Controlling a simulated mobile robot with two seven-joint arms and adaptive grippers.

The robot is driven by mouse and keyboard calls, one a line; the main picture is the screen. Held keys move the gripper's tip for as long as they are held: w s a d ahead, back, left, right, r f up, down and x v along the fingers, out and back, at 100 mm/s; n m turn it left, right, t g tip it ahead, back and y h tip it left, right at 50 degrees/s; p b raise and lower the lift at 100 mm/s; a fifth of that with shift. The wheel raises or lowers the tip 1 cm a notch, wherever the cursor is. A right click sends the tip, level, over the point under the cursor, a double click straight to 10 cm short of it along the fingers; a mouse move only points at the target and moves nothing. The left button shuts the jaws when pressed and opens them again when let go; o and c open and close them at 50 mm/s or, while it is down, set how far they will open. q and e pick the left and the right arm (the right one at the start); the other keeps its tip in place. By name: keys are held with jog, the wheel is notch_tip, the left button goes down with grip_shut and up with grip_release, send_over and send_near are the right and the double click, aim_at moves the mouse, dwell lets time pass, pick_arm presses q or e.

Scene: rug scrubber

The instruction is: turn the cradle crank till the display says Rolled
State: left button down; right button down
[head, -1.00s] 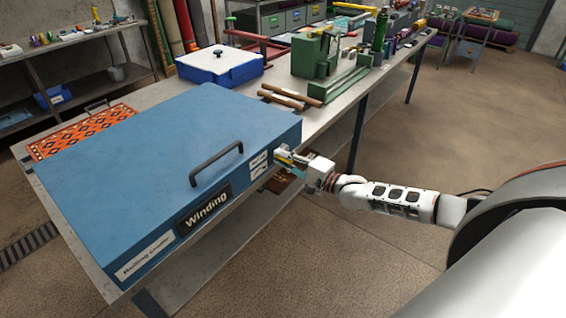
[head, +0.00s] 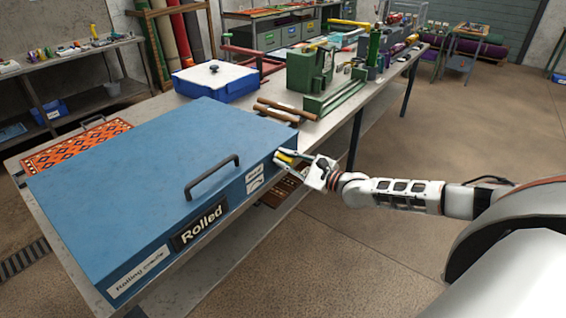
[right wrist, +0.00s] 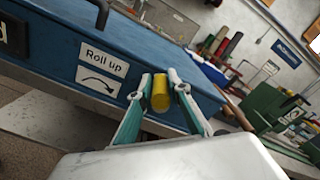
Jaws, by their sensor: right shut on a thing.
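The rolling cradle (head: 150,200) is a large blue box on the workbench. Its front display (head: 200,227) reads "Rolled". The crank shows as a yellow grip (right wrist: 160,94) in the right wrist view, at the right end of the cradle's front, beside a "Roll up" label (right wrist: 104,59) with a curved arrow (right wrist: 98,81). My right gripper (head: 294,158) is at that corner, shut on the yellow crank grip, with a finger on each side of it. The rest of the crank is hidden. My left gripper is not in view.
An orange patterned rug (head: 75,146) lies at the cradle's left back. A blue-and-white box (head: 216,79), brown rods (head: 276,111) and a green machine (head: 308,72) stand behind on the bench. The floor (head: 440,150) to the right is clear.

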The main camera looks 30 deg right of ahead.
jog(key=shift+w+d+r+m, duration=0.15)
jog(key=shift+d+r+m, duration=0.05)
jog(key=shift+d+m, duration=0.2)
jog(key=c, duration=1.9)
grip_release()
jog(key=shift+f, duration=0.2)
jog(key=shift+a, duration=0.1)
jog(key=shift+s, duration=0.2)
jog(key=v, duration=1.1)
jog(key=shift+s, duration=0.3)
